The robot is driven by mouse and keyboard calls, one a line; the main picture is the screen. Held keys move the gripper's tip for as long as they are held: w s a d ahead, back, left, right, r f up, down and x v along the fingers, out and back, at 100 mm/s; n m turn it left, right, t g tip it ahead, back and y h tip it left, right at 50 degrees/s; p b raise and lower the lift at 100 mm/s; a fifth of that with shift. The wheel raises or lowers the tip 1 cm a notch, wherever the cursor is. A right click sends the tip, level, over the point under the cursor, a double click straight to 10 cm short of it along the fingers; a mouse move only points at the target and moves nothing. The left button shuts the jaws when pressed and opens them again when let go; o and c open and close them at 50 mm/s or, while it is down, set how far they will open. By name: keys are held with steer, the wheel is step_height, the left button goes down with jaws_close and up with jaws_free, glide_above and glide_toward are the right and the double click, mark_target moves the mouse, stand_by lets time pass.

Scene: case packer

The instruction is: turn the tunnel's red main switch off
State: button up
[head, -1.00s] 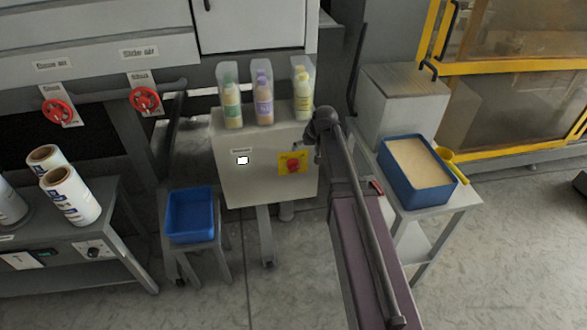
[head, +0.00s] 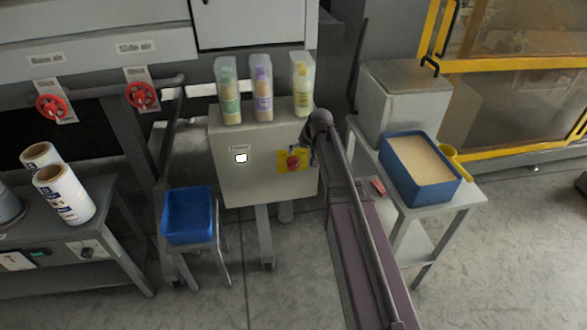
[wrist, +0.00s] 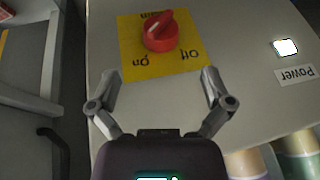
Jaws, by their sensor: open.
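The red main switch (head: 293,162) is a rotary knob on a yellow plate (head: 283,155), on the front of a grey cabinet (head: 237,185). In the wrist view the red knob (wrist: 160,32) is upside down, with its ridge slanting and "on" and "Off" lettered on the yellow plate (wrist: 135,65). My gripper (wrist: 162,76) is open and empty, its two fingers spread short of the knob and apart from it. In the head view my arm's end partly covers the area just right of the switch. A lit white lamp labelled Power (wrist: 286,47) is on the same cabinet face.
Several bottles in clear holders (head: 263,95) stand on the cabinet top. A blue bin (head: 188,215) on a stand is at lower left. A blue tray (head: 420,170) with a yellow scoop (head: 455,160) sits on a side table at right. Red valve wheels (head: 142,95) are at upper left.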

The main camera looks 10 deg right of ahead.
mark_target(295, 163)
steer(key=shift+b+x, duration=4.1)
steer(key=shift+x, duration=0.75)
steer(key=c, duration=1.1)
